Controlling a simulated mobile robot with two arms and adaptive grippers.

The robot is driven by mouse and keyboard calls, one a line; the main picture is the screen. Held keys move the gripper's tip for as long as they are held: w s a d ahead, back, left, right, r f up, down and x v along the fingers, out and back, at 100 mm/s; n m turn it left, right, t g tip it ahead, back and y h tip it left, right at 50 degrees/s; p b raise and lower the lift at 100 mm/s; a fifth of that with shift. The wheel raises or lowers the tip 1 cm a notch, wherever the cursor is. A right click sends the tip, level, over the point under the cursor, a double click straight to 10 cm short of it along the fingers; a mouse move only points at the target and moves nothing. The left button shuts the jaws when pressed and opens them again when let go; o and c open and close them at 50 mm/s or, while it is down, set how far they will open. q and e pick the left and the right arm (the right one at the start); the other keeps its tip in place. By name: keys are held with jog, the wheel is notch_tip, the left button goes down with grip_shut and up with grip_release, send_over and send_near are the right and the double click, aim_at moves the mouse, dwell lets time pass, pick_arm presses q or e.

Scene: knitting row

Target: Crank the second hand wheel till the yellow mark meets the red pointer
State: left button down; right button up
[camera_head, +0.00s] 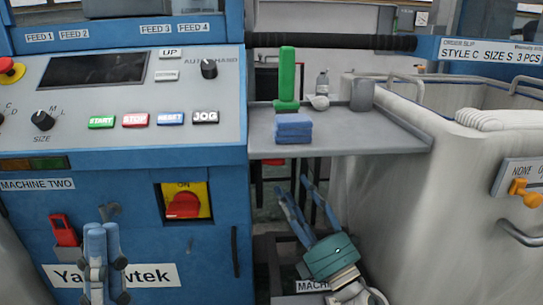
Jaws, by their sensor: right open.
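No hand wheel, yellow mark or red pointer can be made out in this view. The blue machine (130,215) labelled MACHINE TWO fills the left side, with its sloped control panel on top. My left gripper (103,228) is low in front of the machine's lower face; its two blue fingers point up and lie side by side, closed. My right gripper (292,184) is below the grey shelf, right of the machine, with its fingers apart and nothing between them. A label starting MACH is partly hidden behind my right arm.
The grey shelf (372,137) carries a green upright object (287,80), blue folded cloths (293,128), a bottle (322,84) and a grey cup (361,95). A red rotary switch (183,205) sits on the machine's front. A large pale bin (460,190) stands right.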

aim_at(274, 163)
jog(key=x, duration=1)
jog(key=shift+w+a+r, duration=0.1)
jog(key=shift+a+r, duration=0.1)
jog(key=shift+a, duration=0.15)
grip_shut()
